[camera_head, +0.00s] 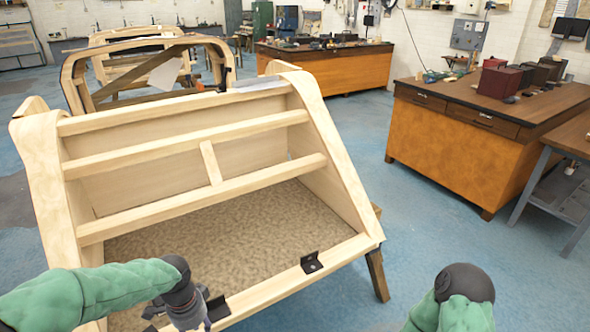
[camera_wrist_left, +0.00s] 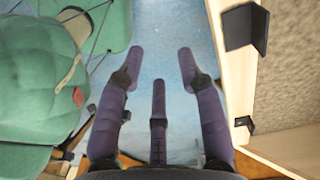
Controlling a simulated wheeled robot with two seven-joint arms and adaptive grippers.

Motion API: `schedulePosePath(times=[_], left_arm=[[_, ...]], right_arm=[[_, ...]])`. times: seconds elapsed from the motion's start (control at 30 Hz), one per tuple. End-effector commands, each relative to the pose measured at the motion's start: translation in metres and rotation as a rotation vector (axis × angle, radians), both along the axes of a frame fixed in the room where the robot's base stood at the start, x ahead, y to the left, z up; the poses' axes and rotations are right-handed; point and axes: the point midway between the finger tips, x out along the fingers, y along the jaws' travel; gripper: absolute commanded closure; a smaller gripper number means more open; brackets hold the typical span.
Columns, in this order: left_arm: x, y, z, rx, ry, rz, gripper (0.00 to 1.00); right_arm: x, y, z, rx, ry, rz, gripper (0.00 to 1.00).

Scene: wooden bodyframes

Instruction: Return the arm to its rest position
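My left arm (camera_head: 100,290) in a green sleeve comes in at the lower left. Its gripper (camera_head: 198,318) is beside the near rail of the wooden bodyframe (camera_head: 190,145), partly cut by the picture's bottom edge. In the left wrist view, the left gripper (camera_wrist_left: 161,65) has its dark purple fingers spread, with only blue floor between them. My right arm (camera_head: 455,305) shows as a green sleeve with a dark rounded joint at the lower right; its gripper is out of view.
Black brackets sit on the near rail, one at the right (camera_head: 312,262) and one beside my left gripper (camera_head: 218,308). An orange workbench (camera_head: 455,140) stands at the right. Another bodyframe (camera_head: 75,85) is behind. Blue floor (camera_head: 430,225) is clear between bodyframe and bench.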

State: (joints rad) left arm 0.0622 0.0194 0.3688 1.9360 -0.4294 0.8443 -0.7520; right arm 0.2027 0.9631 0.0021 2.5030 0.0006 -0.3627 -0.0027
Motion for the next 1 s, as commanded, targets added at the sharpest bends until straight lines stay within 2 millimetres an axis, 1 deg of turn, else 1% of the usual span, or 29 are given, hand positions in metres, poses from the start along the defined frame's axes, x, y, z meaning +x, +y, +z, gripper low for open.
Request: schedulePosePath(times=[0.17,0.37,0.47,0.53,0.67,0.8,1.0], left_arm=[[-0.001,-0.014,-0.021,-0.039,0.01,0.05,0.63],[-0.004,-0.035,-0.051,-0.098,0.023,0.137,0.63],[-0.007,-0.049,-0.07,-0.135,0.034,0.202,0.63],[-0.012,-0.061,-0.087,-0.166,0.047,0.264,0.63],[-0.028,-0.086,-0.124,-0.227,0.081,0.419,0.63],[-0.05,-0.11,-0.16,-0.277,0.119,0.612,0.63],[-0.089,-0.134,-0.201,-0.306,0.17,0.894,0.63]], right_arm=[[0.0,0.0,0.003,0.0,0.001,0.0,0.6],[-0.001,0.0,0.008,0.0,0.001,0.0,0.6],[-0.001,0.0,0.011,0.0,0.001,0.0,0.6],[0.0,0.0,0.013,0.0,0.001,0.0,0.6],[-0.001,0.0,0.02,0.0,0.001,0.0,0.6],[-0.001,0.0,0.027,0.0,0.001,0.0,0.6],[-0.001,0.0,0.036,0.0,0.001,0.0,0.6]])
